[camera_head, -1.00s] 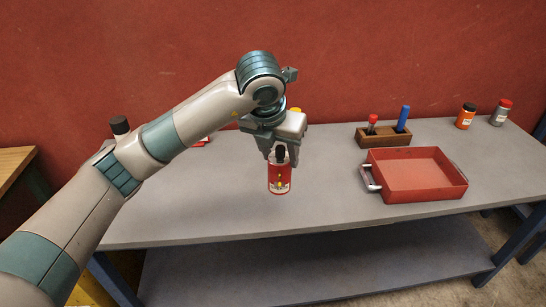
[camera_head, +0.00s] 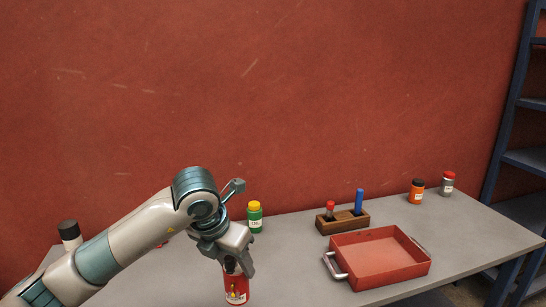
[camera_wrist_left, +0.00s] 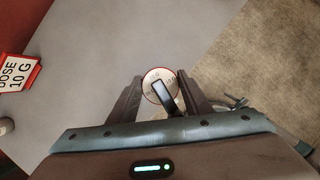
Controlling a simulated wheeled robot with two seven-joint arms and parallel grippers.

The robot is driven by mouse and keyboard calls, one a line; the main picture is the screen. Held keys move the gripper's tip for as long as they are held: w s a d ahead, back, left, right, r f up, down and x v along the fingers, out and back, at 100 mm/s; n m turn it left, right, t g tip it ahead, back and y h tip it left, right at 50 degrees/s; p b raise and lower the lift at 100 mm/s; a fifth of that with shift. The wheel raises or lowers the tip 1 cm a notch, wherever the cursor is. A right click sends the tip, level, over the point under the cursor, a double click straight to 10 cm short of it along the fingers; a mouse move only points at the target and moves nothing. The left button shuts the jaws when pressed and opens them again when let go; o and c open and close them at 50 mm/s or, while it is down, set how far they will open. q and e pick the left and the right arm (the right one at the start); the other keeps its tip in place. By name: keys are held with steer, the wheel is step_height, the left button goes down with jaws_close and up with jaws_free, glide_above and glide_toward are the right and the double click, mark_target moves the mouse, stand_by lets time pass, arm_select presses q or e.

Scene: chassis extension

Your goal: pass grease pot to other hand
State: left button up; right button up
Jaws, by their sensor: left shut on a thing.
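The grease pot (camera_head: 236,292) looks like a red can with a printed label, and the bottom of the head view cuts it off. My left gripper (camera_head: 235,266) is shut on its top and holds it upright. In the left wrist view, the pot's round pale lid with a red rim (camera_wrist_left: 153,77) and dark handle sits between the two fingers of my left gripper (camera_wrist_left: 162,84). There the pot appears over the edge of the grey table. My right gripper is in neither view.
A red tray (camera_head: 421,268) with metal handles stands on the grey table (camera_head: 470,235). Behind it are a wooden holder (camera_head: 343,224) with red and blue sticks, a green bottle (camera_head: 254,218), an orange jar (camera_head: 416,192) and a grey jar (camera_head: 447,185). A dosing sign (camera_wrist_left: 15,73) lies left.

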arm_select(q)
steer(key=s+a+f+m+g, duration=0.3)
steer(key=s+a+m, duration=0.1)
steer(key=m, duration=0.6)
steer(key=s+a+f+m+g+y, duration=0.1)
steer(key=s+a+f+m+g, duration=0.1)
steer(key=s+m, duration=0.5)
steer(key=s+a+f+m+g+y, duration=0.1)
steer(key=s+a+f+m+g, duration=0.2)
steer(key=m, duration=1)
steer(key=shift+s+a+f+m+g, duration=0.3)
steer(key=shift+s+a+f, duration=0.2)
steer(key=shift+s+a, duration=0.8)
steer(key=shift+w+d, duration=0.1)
steer(key=w+d+r, duration=0.1)
steer(key=w+d, duration=0.2)
steer(key=d, duration=0.5)
steer(key=w+d+r+m, duration=0.1)
steer(key=w+d, duration=0.2)
steer(key=d, duration=0.6)
steer(key=w+d+r+m+y, duration=0.1)
steer(key=w+d+r, duration=0.1)
steer(key=d, duration=0.6)
steer(key=shift+w+d, duration=0.3)
steer(key=shift+w, duration=0.3)
steer(key=shift+r, duration=0.1)
